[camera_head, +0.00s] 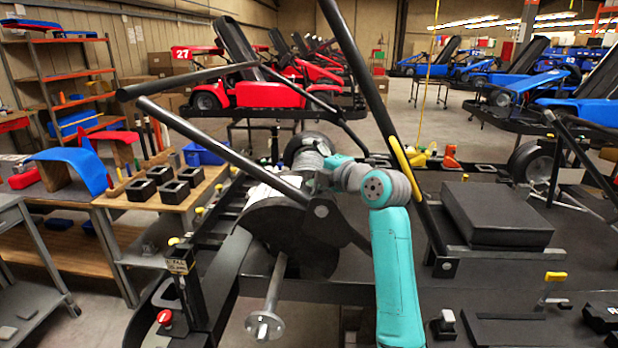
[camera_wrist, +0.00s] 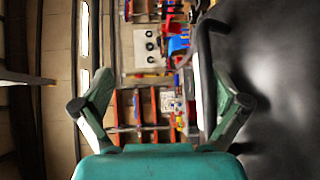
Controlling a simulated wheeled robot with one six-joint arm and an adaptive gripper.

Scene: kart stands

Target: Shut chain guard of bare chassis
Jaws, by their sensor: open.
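The bare chassis (camera_head: 222,262) is a black kart frame filling the foreground of the head view. A black, round-edged cover that looks like the chain guard (camera_head: 292,232) sits over the axle, left of my teal arm. I cannot tell its hinge angle. In the wrist view a large dark surface (camera_wrist: 275,75) fills the right side, and a dark curved bar (camera_wrist: 203,60) stands by the right finger; contact is unclear. My gripper (camera_wrist: 160,92) is open, with nothing seen between its fingers. In the head view its fingers are hidden behind my wrist, near the cover's upper edge.
Long black bars (camera_head: 215,145) cross above the cover, and a tall bar (camera_head: 385,140) rises beside my arm. A metal axle end with flange (camera_head: 264,324) juts forward. A black seat pad (camera_head: 495,215) lies right. A wooden workbench (camera_head: 195,203) stands left.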

